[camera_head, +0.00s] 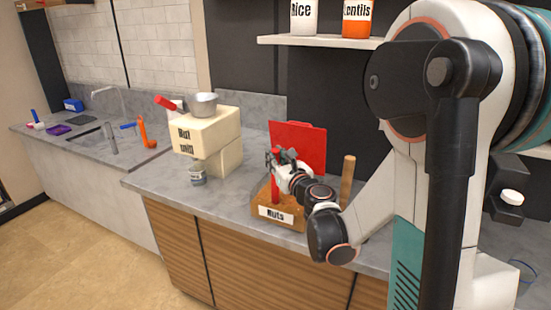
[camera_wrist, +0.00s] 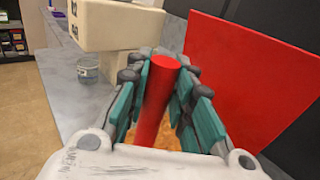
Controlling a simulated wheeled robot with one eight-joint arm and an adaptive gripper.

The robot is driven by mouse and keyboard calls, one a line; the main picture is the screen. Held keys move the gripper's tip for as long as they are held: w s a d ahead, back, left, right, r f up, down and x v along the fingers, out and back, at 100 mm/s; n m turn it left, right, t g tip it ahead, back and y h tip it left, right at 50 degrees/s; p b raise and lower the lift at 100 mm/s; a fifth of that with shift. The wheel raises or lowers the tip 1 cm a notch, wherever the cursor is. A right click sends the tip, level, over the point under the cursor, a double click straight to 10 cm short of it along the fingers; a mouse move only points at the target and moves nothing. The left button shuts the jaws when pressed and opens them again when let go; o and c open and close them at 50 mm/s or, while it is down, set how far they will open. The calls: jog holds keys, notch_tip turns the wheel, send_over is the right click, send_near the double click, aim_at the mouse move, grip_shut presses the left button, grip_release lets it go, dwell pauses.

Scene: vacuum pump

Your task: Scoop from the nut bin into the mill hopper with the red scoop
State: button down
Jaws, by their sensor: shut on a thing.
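My gripper (camera_head: 277,161) is above the nut bin (camera_head: 280,213), a wooden box labelled "Nuts" on the counter. It is shut on the upright red handle of the red scoop (camera_wrist: 155,100), which also shows in the head view (camera_head: 275,190). The scoop's lower end is hidden in the bin. Orange-brown contents (camera_wrist: 176,143) show beside the handle in the wrist view. The cream nut mill (camera_head: 205,135) stands to the left of the bin. Its metal hopper (camera_head: 203,104) sits on top, with a red handle-like part sticking out left.
A small glass (camera_head: 198,175) stands under the mill's overhang. A red panel (camera_head: 298,146) stands behind the bin, with a wooden rod (camera_head: 348,178) to its right. A shelf (camera_head: 320,42) with jars hangs above. Clear counter lies between mill and bin.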

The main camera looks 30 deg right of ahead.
jog(key=shift+r, duration=0.1)
jog(key=shift+r+p, duration=4.35)
jog(key=shift+r, duration=1.35)
jog(key=shift+f, duration=0.15)
